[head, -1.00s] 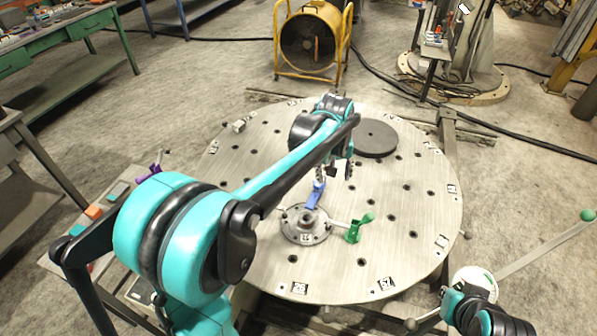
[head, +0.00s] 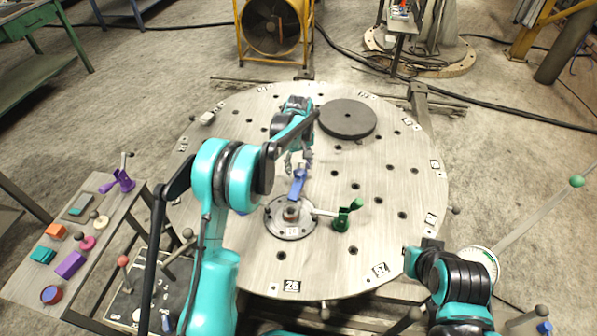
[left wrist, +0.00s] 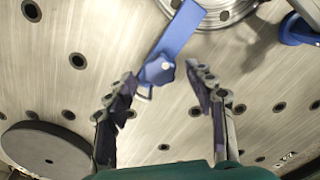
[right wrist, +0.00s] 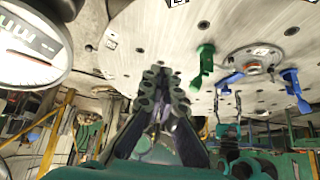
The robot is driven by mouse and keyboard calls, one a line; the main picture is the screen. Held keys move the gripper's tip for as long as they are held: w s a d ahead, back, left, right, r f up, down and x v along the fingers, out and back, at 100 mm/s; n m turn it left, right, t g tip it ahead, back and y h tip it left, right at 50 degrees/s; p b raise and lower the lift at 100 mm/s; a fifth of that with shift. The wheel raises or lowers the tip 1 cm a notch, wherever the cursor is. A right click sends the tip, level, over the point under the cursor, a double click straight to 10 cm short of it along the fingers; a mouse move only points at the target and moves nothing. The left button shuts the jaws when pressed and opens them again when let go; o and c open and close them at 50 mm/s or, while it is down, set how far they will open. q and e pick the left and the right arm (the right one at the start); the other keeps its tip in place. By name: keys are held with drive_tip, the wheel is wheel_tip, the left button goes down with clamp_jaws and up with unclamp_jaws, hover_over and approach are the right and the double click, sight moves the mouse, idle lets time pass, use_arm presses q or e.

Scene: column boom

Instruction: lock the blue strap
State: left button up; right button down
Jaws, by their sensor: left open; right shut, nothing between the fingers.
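The blue strap (head: 298,184) reaches back from the round flange (head: 290,232) on the table. In the left wrist view the blue strap (left wrist: 180,32) ends in a blue knob (left wrist: 160,69). My left gripper (head: 297,160) is open just behind the strap's outer end. In its wrist view the left gripper (left wrist: 163,80) has a fingertip on either side of the knob; whether they touch it I cannot tell. My right gripper (right wrist: 162,76) is shut and empty, away from the flange near the table's right side.
A green clamp (head: 344,214) stands right of the flange. A dark disc (head: 347,119) lies at the back of the round table (head: 400,180). A side bench (head: 30,270) at the left holds coloured blocks and knobs. A dial (right wrist: 30,50) is close to the right wrist.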

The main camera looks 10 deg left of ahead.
use_arm(q)
drive_tip(key=shift+f, duration=0.65)
drive_tip(key=c, duration=1.2)
